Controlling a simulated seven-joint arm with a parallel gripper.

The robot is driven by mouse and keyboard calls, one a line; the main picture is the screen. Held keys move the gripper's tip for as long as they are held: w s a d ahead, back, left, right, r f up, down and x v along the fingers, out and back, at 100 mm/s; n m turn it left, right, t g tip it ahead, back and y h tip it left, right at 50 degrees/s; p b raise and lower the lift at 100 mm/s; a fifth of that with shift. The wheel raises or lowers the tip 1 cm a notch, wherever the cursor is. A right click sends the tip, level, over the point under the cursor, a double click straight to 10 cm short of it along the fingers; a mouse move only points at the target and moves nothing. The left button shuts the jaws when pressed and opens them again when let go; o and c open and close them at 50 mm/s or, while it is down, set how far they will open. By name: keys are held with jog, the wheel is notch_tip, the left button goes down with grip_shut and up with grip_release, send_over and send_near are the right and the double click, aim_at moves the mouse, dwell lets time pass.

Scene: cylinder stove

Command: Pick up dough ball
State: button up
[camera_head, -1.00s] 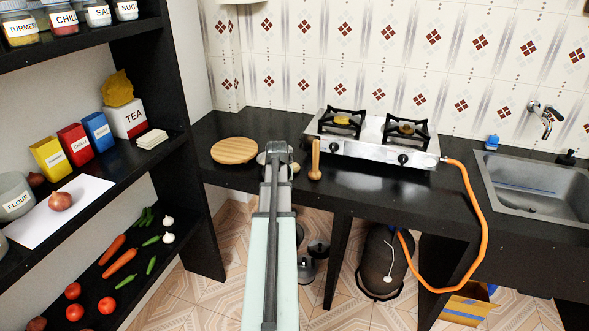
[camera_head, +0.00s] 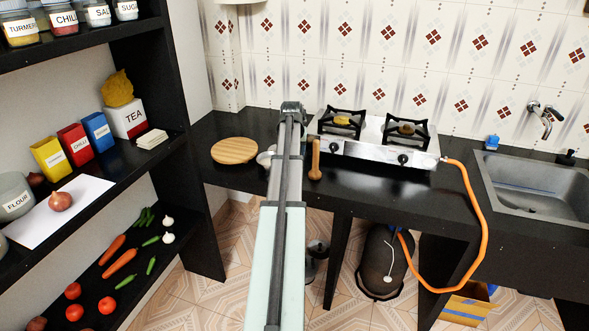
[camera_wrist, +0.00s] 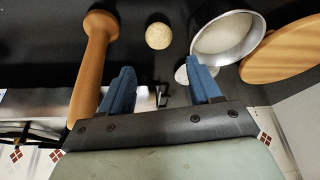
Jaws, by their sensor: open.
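The dough ball (camera_wrist: 158,36) is a small pale ball on the black counter, seen in the wrist view. It lies beyond my fingertips, between the wooden rolling pin and a metal bowl. My gripper (camera_wrist: 161,82) is open and empty, its two blue fingers apart, with the ball ahead of the gap between them and not touched. In the head view my arm covers the ball, and the gripper's fingers are hidden there.
The rolling pin (camera_head: 315,160) stands close on one side, the metal bowl (camera_wrist: 228,38) with white contents on the other. A round wooden board (camera_head: 234,151) lies beyond the bowl. The two-burner stove (camera_head: 372,139) is to the right, the black shelf (camera_head: 160,150) to the left.

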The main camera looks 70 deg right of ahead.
jog(key=shift+x, duration=4.6)
jog(key=shift+a, duration=0.15)
jog(key=c, duration=0.8)
jog(key=shift+r, duration=0.1)
notch_tip(320, 180, up, 10)
